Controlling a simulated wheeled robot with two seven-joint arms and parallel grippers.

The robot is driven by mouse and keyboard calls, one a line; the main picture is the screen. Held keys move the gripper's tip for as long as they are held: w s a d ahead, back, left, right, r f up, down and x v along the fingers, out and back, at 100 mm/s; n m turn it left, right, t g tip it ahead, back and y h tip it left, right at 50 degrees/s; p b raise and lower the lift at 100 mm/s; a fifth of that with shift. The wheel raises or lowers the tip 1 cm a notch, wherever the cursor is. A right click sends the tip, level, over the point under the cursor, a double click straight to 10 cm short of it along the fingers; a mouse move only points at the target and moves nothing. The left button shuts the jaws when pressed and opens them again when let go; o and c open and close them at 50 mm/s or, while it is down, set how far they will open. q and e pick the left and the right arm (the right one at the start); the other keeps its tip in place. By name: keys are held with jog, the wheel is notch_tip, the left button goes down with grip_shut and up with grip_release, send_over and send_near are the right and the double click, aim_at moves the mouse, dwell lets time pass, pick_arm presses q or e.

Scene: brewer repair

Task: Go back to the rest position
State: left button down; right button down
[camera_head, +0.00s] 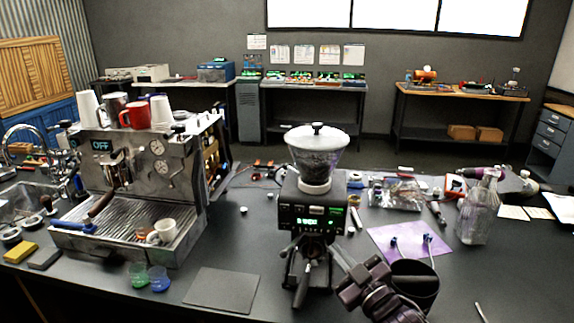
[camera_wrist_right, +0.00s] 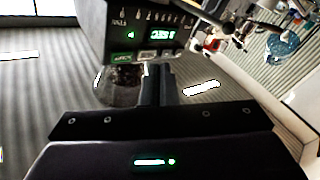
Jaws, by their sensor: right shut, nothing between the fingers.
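My right gripper (camera_head: 342,262) is in front of and just right of the black coffee grinder (camera_head: 318,218) in the head view. Its arm comes in from the lower right. In the right wrist view its fingers (camera_wrist_right: 152,82) are together with nothing between them, and the grinder's lit display panel (camera_wrist_right: 155,35) is beyond them. A portafilter-like handle (camera_head: 302,288) hangs at the grinder's front. I cannot tell whether the gripper touches the grinder. My left gripper is not in view.
A black cup-shaped container (camera_head: 415,284) stands close beside my right arm. A purple mat (camera_head: 400,243) and a glass jug (camera_head: 476,212) are to the right. The espresso machine (camera_head: 140,190) is on the left, with a flat dark mat (camera_head: 222,289) in front of it.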

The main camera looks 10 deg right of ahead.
jog(key=s+d+f+m+g+h, duration=0.1)
jog(key=s+f+m+g+h, duration=0.1)
jog(key=s+f+g, duration=0.5)
jog(key=s+f+m+g+h, duration=0.3)
jog(key=s, duration=0.7)
jog(key=s+d+f+m+g+h, duration=0.1)
jog(key=s+f+m+g+h, duration=0.1)
jog(key=s+f+g, duration=0.5)
jog(key=s+f+t+b, duration=0.1)
jog(key=s+f, duration=0.1)
jog(key=f, duration=1.4)
jog(key=s+f+b, duration=0.1)
jog(key=s+f, duration=0.1)
jog(key=f, duration=1.3)
jog(key=s+d+f+g+b, duration=0.1)
jog(key=s+d+f+b, duration=0.1)
jog(key=s+f, duration=1.7)
jog(key=shift+d+f+n, duration=0.25)
jog(key=shift+d+n, duration=0.05)
jog(key=shift+d, duration=0.3)
